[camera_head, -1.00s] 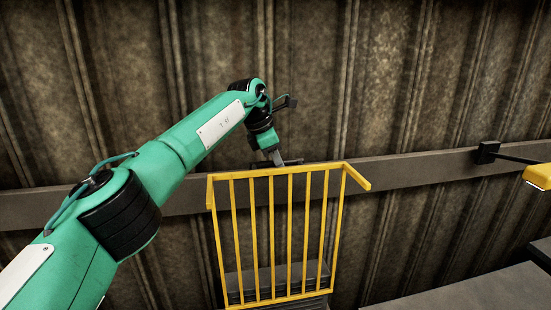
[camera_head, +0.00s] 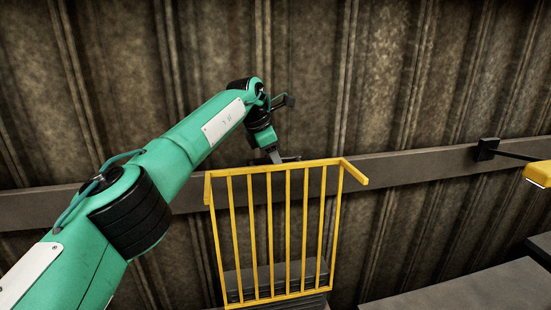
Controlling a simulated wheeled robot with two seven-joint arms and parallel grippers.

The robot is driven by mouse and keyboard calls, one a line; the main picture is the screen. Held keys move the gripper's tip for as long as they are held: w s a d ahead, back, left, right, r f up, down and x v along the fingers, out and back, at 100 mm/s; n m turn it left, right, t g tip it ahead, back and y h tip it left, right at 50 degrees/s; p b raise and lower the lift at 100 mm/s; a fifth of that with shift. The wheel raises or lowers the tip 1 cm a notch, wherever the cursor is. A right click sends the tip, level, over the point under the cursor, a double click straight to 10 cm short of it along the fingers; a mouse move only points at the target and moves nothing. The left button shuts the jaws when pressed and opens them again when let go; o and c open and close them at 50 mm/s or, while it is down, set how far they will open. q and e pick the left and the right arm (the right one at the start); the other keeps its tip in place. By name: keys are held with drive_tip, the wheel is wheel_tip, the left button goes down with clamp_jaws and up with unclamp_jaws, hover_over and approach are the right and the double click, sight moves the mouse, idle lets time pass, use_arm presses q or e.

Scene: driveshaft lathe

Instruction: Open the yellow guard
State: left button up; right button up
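The yellow guard (camera_head: 286,168) is a barred frame in the middle of the camera_head view, upright, with its top rail level and short side rails at both upper corners. My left gripper (camera_head: 276,159) is at the guard's top rail, near its middle, reaching down from behind it. The fingers are small and partly hidden by the rail, so I cannot tell whether they grip it. My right gripper is not in view.
Dark grey blocks (camera_head: 250,281) show behind the guard's lower bars. A grey flat surface (camera_head: 470,290) lies at the lower right. A yellow part (camera_head: 538,174) sits at the right edge. A grey rail (camera_head: 420,166) runs along the corrugated back wall.

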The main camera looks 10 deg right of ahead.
use_arm(q)
drive_tip(key=shift+r, duration=0.1)
drive_tip(key=shift+s+a+r, duration=0.1)
drive_tip(key=shift+a+r, duration=0.05)
drive_tip(key=shift+r, duration=0.15)
drive_tip(key=b+v, duration=0.1)
drive_tip(key=v, duration=0.3)
drive_tip(key=shift+a+r+b, duration=0.1)
drive_tip(key=shift+r+b, duration=0.15)
drive_tip(key=shift+b, duration=0.1)
drive_tip(key=p+v, duration=0.1)
drive_tip(key=v, duration=0.7)
drive_tip(key=shift+r+p, duration=0.2)
drive_tip(key=shift+p, duration=0.15)
